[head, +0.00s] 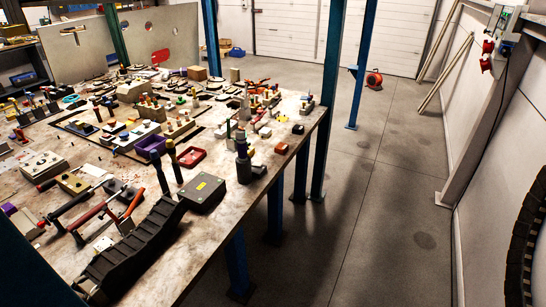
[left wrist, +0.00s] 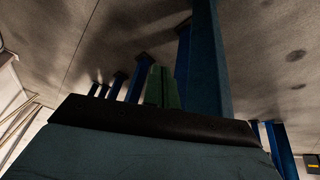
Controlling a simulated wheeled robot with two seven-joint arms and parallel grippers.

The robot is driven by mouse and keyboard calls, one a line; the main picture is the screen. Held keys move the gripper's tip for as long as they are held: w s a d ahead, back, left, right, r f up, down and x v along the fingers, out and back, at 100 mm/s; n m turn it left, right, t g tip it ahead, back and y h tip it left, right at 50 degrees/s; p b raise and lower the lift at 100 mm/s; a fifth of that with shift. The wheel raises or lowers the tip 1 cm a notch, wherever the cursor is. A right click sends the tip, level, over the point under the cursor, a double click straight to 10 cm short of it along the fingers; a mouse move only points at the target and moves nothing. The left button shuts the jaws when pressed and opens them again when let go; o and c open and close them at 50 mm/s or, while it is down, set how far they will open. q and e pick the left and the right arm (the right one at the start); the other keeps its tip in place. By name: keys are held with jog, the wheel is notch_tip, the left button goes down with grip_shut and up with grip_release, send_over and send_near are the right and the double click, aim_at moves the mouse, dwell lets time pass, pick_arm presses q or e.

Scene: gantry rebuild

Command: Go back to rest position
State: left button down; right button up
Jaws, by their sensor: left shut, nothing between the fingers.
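Neither of my grippers can be made out in the head view, and no arm of mine is clearly seen over the workbench (head: 215,225). The left wrist view shows no fingertips. Its lower half is filled by a large dark teal surface (left wrist: 140,155) with a black band (left wrist: 150,122) along its upper edge; I cannot tell what this is. Behind it, blue posts (left wrist: 208,60) and a green post (left wrist: 160,86) stand against the grey floor.
The workbench is crowded with tools and boxes, including a purple bin (head: 151,147), a red tray (head: 191,157) and a black ridged chain (head: 130,250). Blue legs (head: 236,265) and a dark green post (head: 328,100) line its right edge. Grey floor (head: 390,210) at right is open.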

pick_arm(q)
jog(key=s+a+f+m+g, duration=0.1)
jog(key=s+f+m+g, duration=0.25)
jog(key=s, duration=0.85)
notch_tip(320, 180, down, 15)
jog(key=s+b, duration=0.1)
jog(key=b, duration=1.3)
jog(key=shift+s+a+b, duration=0.2)
jog(key=shift+a+b, duration=0.1)
jog(key=shift+b, duration=0.05)
jog(key=shift+m, duration=0.25)
